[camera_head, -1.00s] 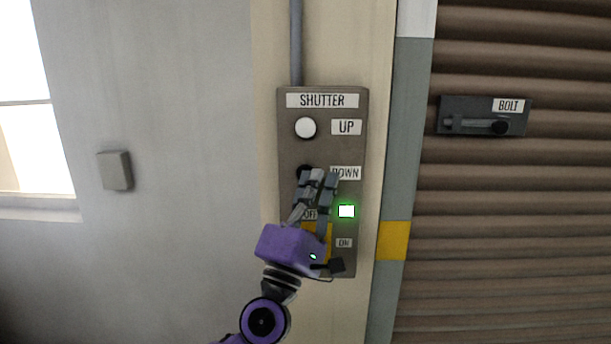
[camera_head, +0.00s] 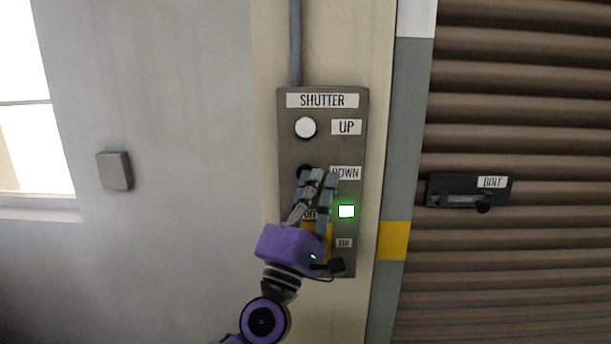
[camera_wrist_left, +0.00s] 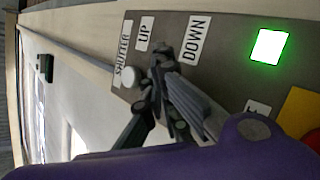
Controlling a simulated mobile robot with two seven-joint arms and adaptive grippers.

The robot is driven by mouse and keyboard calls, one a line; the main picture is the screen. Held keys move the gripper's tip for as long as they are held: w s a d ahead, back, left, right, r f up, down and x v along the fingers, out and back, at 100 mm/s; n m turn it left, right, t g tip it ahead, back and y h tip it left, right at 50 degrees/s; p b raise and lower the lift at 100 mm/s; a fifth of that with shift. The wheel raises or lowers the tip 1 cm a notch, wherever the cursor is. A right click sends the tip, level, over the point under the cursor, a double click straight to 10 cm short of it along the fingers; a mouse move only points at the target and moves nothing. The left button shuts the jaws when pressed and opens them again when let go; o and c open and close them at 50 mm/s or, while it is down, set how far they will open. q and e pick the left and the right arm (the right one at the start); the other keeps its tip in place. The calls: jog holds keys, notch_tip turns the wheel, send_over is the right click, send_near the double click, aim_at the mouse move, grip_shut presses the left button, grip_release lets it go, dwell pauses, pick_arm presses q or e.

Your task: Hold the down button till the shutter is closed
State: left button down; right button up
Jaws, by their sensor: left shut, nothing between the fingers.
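The shutter control panel (camera_head: 348,101) is a grey-brown box on a beige post. It has a white UP button (camera_head: 305,127) and, below it, a black DOWN button (camera_head: 303,171). My left gripper (camera_head: 318,174) is shut and empty, its fingertips at the DOWN button and covering most of it. In the left wrist view the fingertips (camera_wrist_left: 158,62) lie over the panel beside the DOWN label; contact is hard to see. The brown slatted shutter (camera_head: 520,260) at the right carries a dark bolt (camera_head: 465,192). Its bottom edge is out of view. My right gripper is not in view.
A green light (camera_head: 346,211) glows on the panel, with OFF and ON labels near it. A conduit (camera_head: 296,45) runs up from the panel. A small grey box (camera_head: 115,171) is on the wall at the left, near a bright window (camera_head: 25,130).

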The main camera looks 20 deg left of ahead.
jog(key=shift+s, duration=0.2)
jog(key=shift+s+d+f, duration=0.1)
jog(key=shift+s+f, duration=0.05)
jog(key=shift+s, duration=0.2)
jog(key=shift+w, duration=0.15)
pick_arm(q)
jog(key=s+d+p, duration=0.2)
jog(key=s, duration=0.4)
jog(key=shift+s, duration=0.35)
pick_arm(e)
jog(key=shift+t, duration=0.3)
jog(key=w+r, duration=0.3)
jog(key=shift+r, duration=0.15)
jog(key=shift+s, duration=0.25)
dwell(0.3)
